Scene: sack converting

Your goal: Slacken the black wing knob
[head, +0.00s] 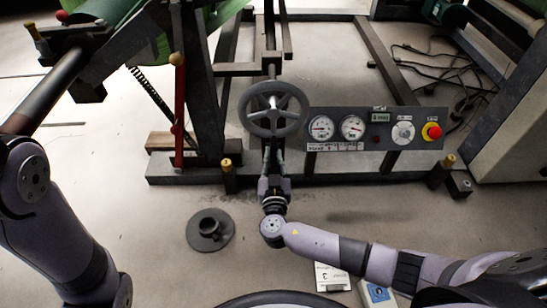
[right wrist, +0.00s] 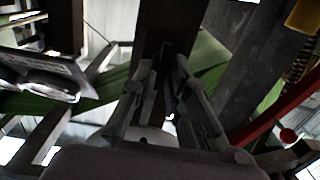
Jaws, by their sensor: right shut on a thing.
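My right gripper (head: 273,160) reaches up from below to just under the grey handwheel (head: 303,106) of the machine. In the right wrist view its two fingers (right wrist: 166,75) come together on a small dark part, which I take to be the black wing knob (right wrist: 168,48). The knob is mostly hidden by the fingers, and its wings cannot be made out against the dark post behind it. In the head view the handwheel and gripper hide it. My left arm shows at the left, but its gripper is out of view.
A panel (head: 375,112) with gauges, a dial and a red stop button (head: 432,131) stands right of the handwheel. A red lever (head: 179,115) stands to the left. A dark round flanged part (head: 210,230) and a numbered card (head: 332,277) lie on open floor in front.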

